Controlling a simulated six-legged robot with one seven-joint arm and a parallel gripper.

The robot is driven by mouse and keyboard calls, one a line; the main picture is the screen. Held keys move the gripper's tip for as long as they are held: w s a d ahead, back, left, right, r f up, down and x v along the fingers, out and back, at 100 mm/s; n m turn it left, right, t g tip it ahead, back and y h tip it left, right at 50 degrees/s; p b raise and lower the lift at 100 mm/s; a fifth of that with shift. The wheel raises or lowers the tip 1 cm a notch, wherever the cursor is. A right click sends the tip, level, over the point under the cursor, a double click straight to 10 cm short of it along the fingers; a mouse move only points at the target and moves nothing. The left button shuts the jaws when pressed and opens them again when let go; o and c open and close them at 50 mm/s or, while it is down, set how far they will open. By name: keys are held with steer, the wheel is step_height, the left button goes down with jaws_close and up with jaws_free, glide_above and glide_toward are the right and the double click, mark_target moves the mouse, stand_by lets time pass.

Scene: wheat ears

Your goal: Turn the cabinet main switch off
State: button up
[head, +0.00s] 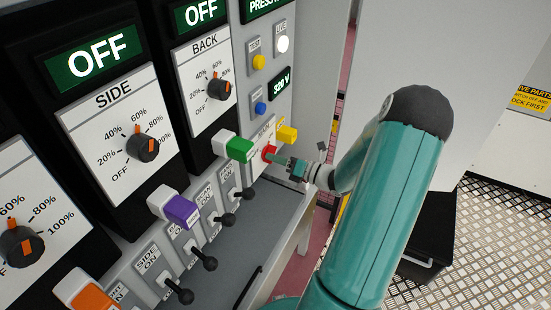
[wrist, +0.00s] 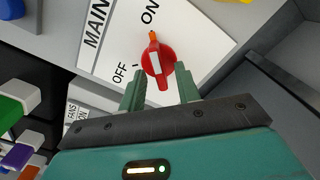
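The main switch is a red rotary knob (wrist: 158,60) with a white bar, on a white plate (wrist: 185,25) marked MAIN, ON and OFF. Its orange mark points toward ON. In the head view the red knob (head: 268,152) shows small at the lower right of the cabinet front. My gripper (wrist: 160,82) is at the knob, its two green fingers apart, one on each side of the handle's lower end. I cannot tell whether they touch it. In the head view my gripper (head: 280,159) reaches the knob from the right.
A green block (head: 239,149) and a yellow block (head: 287,134) sit close to the knob. Several black-knobbed levers (head: 225,220) stand below on the panel. A grey shelf (head: 250,225) lies under the panel. SIDE (head: 147,148) and BACK (head: 218,89) dials are to the left.

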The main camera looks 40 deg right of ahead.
steer(key=shift+w+a, duration=0.1)
steer(key=shift+w, duration=0.15)
jaws_close()
